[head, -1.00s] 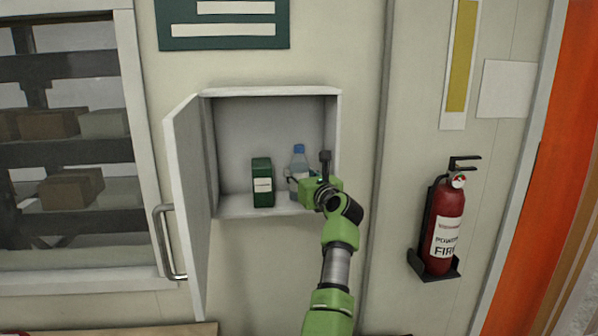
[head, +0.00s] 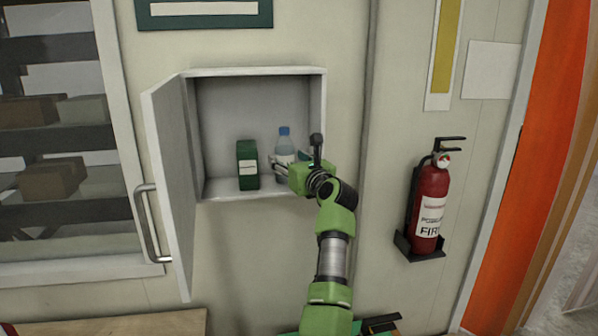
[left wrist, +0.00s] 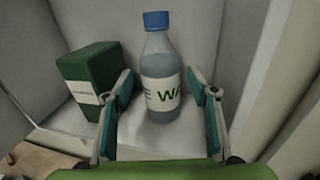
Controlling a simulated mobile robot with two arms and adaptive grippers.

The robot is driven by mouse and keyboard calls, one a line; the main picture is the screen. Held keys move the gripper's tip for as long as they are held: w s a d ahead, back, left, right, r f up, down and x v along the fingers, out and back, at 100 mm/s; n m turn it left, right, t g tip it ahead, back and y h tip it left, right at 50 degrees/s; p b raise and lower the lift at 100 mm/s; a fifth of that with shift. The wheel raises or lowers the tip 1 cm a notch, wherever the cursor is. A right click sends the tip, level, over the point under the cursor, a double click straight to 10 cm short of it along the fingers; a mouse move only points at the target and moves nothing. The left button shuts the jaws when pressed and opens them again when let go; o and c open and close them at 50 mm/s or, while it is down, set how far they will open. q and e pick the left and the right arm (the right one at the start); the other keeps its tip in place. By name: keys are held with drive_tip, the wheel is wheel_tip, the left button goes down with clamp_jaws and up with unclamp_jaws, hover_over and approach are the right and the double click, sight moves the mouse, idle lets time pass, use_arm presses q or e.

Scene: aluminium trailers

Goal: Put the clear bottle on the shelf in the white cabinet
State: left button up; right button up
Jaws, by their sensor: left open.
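The clear bottle (head: 284,146) with a blue cap stands upright on the floor of the open white cabinet (head: 260,72), right of a dark green box (head: 247,164). My left gripper (head: 288,164) is at the cabinet's front right and partly hides the bottle's lower part in the head view. In the left wrist view the open fingers (left wrist: 160,84) flank the bottle (left wrist: 160,66), with a visible gap on each side. The green box (left wrist: 90,80) is just left of the left finger there. My right gripper is not in view.
The cabinet door (head: 169,190) stands open at the left, with a metal handle (head: 150,225) beside it. A fire extinguisher (head: 430,205) hangs on the wall at the right. A wooden surface (head: 150,325) shows at the bottom left.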

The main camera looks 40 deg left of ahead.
use_arm(q)
drive_tip(key=b+v, duration=0.3)
drive_tip(key=v, duration=0.6)
drive_tip(key=shift+r, duration=0.1)
